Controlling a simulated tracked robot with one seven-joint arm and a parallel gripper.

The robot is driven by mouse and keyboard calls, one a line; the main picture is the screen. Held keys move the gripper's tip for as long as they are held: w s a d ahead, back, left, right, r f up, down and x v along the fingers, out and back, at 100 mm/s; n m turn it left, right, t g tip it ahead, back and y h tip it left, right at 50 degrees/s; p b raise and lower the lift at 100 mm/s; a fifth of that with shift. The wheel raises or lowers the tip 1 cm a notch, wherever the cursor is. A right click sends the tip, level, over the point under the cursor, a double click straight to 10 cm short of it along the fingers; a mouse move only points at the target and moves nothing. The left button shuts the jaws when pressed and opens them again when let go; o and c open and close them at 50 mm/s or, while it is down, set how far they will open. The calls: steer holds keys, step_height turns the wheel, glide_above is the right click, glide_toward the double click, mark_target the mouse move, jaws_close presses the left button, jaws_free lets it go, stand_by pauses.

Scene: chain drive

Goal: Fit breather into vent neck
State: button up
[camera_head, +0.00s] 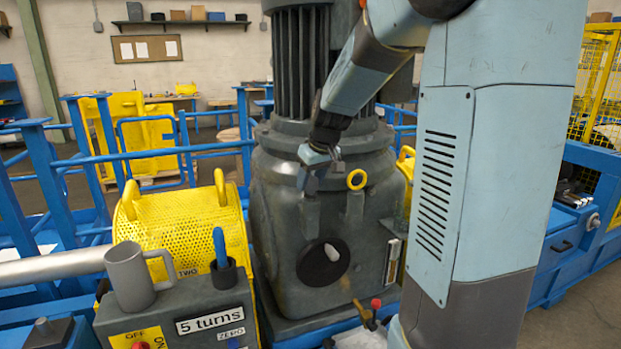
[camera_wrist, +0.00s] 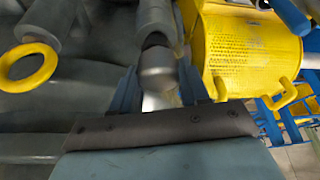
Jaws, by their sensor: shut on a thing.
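My gripper (camera_head: 318,175) is in front of the upper part of the large grey gear housing (camera_head: 272,205). In the head view a short grey neck (camera_head: 310,207) stands below my fingers, and the breather is not clearly visible.
A yellow perforated guard (camera_head: 190,225) stands left of the housing. A grey mug (camera_head: 130,278) stands on the control box (camera_head: 185,325).

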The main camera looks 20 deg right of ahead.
steer(key=shift+f, duration=0.35)
steer(key=o, duration=1.2)
steer(key=shift+c, duration=0.2)
steer(key=v, duration=1.3)
steer(key=shift+s+r, duration=0.15)
steer(key=shift+r, duration=0.15)
steer(key=shift+d, duration=0.1)
steer(key=s+a+f+m, duration=0.1)
steer(key=s+a+f, duration=0.1)
steer(key=s, duration=0.9)
steer(key=s+a+f+m+t+h, duration=0.1)
steer(key=s+a+f+m, duration=0.1)
steer(key=s, duration=1)
step_height(320, 180, down, 2)
steer(key=shift+a+f, duration=0.2)
steer(key=shift+a, duration=0.3)
